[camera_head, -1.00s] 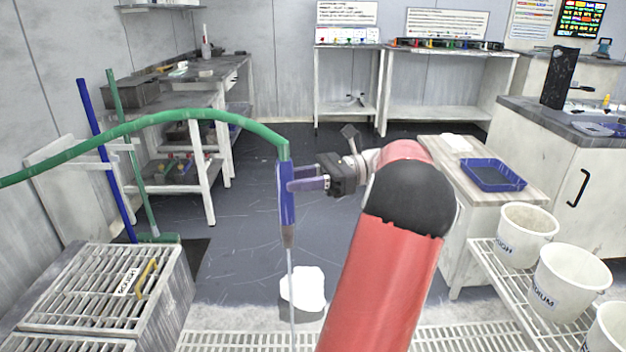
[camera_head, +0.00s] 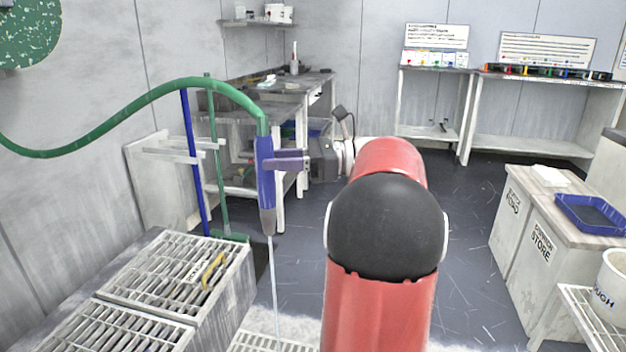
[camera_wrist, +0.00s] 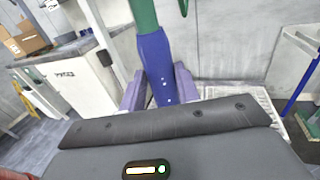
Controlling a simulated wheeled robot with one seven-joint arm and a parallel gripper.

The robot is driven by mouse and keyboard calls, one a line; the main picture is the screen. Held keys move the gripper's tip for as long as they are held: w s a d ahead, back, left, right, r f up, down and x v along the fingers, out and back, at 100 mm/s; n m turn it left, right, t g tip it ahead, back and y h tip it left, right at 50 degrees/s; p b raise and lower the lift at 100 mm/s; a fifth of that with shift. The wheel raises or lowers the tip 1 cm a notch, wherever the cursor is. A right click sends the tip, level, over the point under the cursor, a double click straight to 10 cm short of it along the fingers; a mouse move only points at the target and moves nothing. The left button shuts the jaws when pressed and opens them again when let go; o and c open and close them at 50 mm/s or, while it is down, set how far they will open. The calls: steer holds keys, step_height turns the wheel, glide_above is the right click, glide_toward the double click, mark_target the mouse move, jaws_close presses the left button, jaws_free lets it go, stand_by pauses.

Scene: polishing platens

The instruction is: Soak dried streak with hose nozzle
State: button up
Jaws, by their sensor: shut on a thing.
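The blue hose nozzle (camera_head: 266,190) hangs upright, tip down, from the green hose (camera_head: 180,88) in the head view. A thin pale stream (camera_head: 275,290) runs straight down from its tip toward the floor grating. My gripper (camera_head: 270,163) is shut on the nozzle with its purple fingers. In the wrist view, the nozzle (camera_wrist: 157,68) stands between the two fingers (camera_wrist: 160,88), with the green hose above it. I cannot make out a dried streak for certain. Pale floor shows around the stream's lower end, partly hidden by my red arm.
Cabinets with a blue tray (camera_head: 592,214) and a white bucket (camera_head: 612,280) are at right. The dark floor between is open.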

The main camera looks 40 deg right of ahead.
steer(key=w+a+r, duration=0.3)
steer(key=w+a, duration=0.6)
steer(key=a, duration=0.1)
steer(key=w+a+r, duration=0.4)
steer(key=w+a, duration=0.5)
steer(key=w, duration=0.1)
steer(key=s+a+r+p, duration=0.1)
steer(key=s+a+r, duration=0.1)
steer(key=a, duration=0.7)
steer(key=s+a+r+p, duration=0.1)
steer(key=s+a+r, duration=0.2)
steer(key=a, duration=0.6)
steer(key=s+a+r+p, duration=0.2)
steer(key=s+a, duration=0.1)
steer(key=a, duration=0.6)
steer(key=shift+s+a+r, duration=0.2)
